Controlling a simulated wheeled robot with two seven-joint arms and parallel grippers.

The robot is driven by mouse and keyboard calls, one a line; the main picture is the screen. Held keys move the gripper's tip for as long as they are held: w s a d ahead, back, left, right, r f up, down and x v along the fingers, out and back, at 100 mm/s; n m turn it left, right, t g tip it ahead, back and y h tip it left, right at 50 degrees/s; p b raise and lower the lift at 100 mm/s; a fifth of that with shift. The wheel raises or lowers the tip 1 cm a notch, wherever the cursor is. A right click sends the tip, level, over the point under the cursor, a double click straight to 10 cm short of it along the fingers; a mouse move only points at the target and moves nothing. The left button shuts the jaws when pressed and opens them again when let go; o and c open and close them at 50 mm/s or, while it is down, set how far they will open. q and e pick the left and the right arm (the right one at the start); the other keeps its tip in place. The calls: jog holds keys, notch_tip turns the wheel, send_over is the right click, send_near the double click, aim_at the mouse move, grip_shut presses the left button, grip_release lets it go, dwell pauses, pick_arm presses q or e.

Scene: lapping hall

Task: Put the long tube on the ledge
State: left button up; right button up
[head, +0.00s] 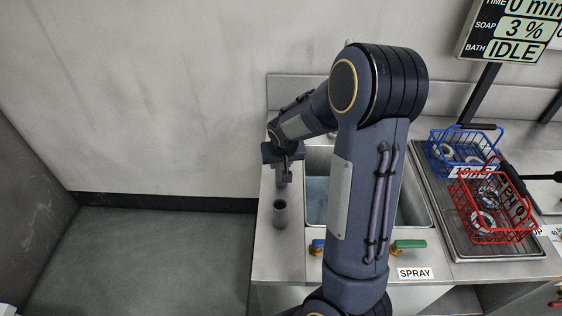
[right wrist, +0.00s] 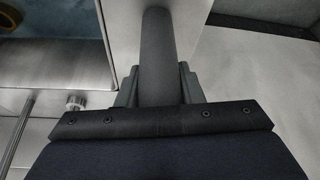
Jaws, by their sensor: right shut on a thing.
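My right gripper (head: 285,176) is over the narrow steel strip (head: 282,258) left of the sink, likely the ledge. It is shut on a dark grey tube (head: 280,214), which shows below the fingers in the head view. In the right wrist view the tube (right wrist: 160,55) runs straight out from between the fingers (right wrist: 158,88) over bare steel. I cannot tell whether the tube's far end touches the steel. My left gripper is out of view.
A sink basin (head: 317,211) with water lies right of the strip. Blue and green-handled taps (head: 409,244) stand at its front edge. A blue basket (head: 452,150) and a red basket (head: 482,212) with rings stand on the right drainer. Open floor (head: 150,260) lies left of the counter.

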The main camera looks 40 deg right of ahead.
jog(key=o, duration=1)
jog(key=v, duration=1.2)
jog(key=s+a+r+n+t+y, duration=0.1)
jog(key=s+a+n+y, duration=0.3)
jog(key=s+a, duration=1.2)
jog(key=s+r+y, duration=0.1)
jog(key=s+y, duration=0.1)
jog(key=s, duration=0.1)
jog(key=shift+t+p, duration=0.4)
jog(key=shift+s+a+r, duration=0.1)
jog(key=shift+a, duration=0.05)
